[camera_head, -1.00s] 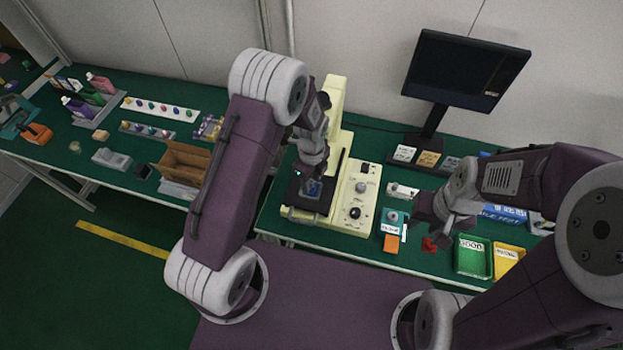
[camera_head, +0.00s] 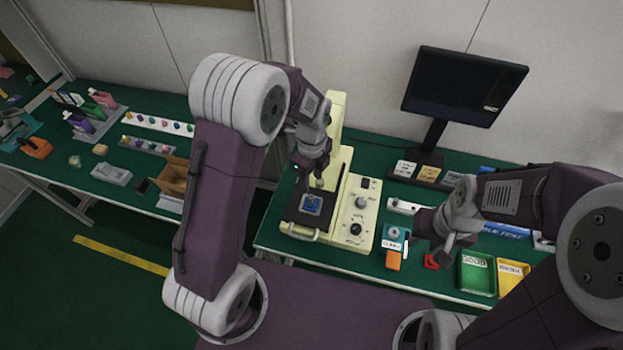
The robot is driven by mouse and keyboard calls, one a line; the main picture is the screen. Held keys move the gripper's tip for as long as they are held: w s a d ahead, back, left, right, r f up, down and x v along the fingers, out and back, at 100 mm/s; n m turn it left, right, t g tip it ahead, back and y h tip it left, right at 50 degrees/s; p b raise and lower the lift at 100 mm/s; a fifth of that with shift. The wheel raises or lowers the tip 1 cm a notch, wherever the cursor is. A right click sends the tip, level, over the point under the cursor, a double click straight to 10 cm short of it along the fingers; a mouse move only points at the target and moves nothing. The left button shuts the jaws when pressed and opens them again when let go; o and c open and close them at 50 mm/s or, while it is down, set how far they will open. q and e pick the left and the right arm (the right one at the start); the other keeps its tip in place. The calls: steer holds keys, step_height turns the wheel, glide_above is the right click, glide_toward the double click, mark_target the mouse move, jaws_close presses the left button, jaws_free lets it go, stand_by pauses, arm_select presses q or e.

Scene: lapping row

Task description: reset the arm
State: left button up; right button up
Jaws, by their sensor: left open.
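My left arm reaches up and over toward the cream machine (camera_head: 357,205) on the green bench. Its gripper (camera_head: 311,178) hangs open just above and behind the machine's dark plate (camera_head: 296,208). My right arm comes in from the right. Its gripper (camera_head: 441,250) is over the bench beside a small red item (camera_head: 431,261); its fingers are too small and dark to tell whether they are open.
A monitor (camera_head: 465,85) stands at the back right. Green (camera_head: 477,275) and yellow (camera_head: 510,276) trays sit at the front right. A teal and orange device (camera_head: 393,248) lies right of the machine. A cardboard box (camera_head: 174,180) and several small bottles are on the left bench.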

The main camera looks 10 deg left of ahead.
stand_by(0.4)
arm_select(q)
steer(key=s+a+r+n+t, duration=0.1)
steer(key=s+a+r+n, duration=0.2)
steer(key=a+r, duration=0.15)
steer(key=s+a+f+n, duration=0.1)
steer(key=s+n, duration=0.9)
steer(key=n, duration=1)
steer(key=shift+a, duration=0.3)
steer(key=shift+s+f, duration=0.1)
